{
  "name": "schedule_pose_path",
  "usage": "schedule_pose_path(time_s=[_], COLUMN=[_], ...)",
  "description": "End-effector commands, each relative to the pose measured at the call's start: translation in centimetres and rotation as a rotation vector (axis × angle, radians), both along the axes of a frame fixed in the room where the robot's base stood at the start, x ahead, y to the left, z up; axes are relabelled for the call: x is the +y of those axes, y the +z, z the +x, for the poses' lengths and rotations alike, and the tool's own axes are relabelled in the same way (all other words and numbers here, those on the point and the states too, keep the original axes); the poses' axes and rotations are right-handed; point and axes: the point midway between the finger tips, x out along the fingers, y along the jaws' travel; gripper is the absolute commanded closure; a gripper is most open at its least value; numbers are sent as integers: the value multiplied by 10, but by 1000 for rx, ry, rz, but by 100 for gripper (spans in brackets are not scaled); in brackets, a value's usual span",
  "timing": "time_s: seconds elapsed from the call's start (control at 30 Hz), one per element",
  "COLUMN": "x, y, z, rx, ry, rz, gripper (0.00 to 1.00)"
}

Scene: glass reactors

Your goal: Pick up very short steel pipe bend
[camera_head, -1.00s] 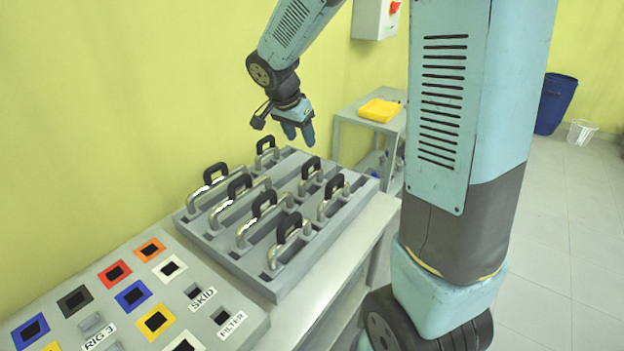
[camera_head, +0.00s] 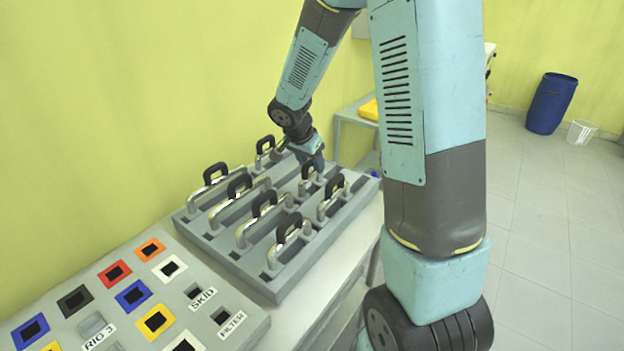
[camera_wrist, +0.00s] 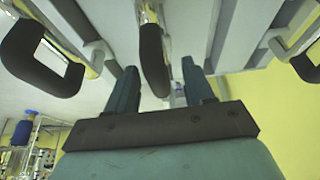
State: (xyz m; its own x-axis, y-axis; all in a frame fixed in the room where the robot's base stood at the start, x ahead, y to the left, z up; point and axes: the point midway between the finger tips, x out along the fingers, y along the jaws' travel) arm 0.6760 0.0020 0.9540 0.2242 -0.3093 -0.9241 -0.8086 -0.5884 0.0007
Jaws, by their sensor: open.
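Several steel pipe bends with black handles sit in a grey slotted tray (camera_head: 240,268). A short pipe bend (camera_head: 304,187) stands near the tray's far right, directly below my gripper (camera_head: 313,166). Another short one (camera_head: 265,152) is at the far left corner. I cannot tell for sure which is the very short one. In the wrist view, my open gripper (camera_wrist: 158,72) has a black handle (camera_wrist: 152,56) between its two fingers, with no visible grip on it. The fingertips are partly hidden in the head view.
Longer bends, such as the front one (camera_head: 287,238), stand close by in the tray. A panel with coloured square sockets (camera_head: 110,300) lies at the front left. A yellow bin (camera_head: 369,110) is on a shelf behind. The yellow wall runs close along the left.

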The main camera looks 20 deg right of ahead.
Motion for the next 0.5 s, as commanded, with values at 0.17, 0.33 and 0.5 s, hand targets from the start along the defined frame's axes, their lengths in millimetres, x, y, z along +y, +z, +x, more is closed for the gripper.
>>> schedule_pose_path(time_s=[0.17,0.33,0.5], x=[-6,-7,-7], y=[-17,-20,-20], z=[4,5,5], rx=[0,-1,-1], ry=[-1,-1,-1], rz=[1,1,1], gripper=[48,48,51])
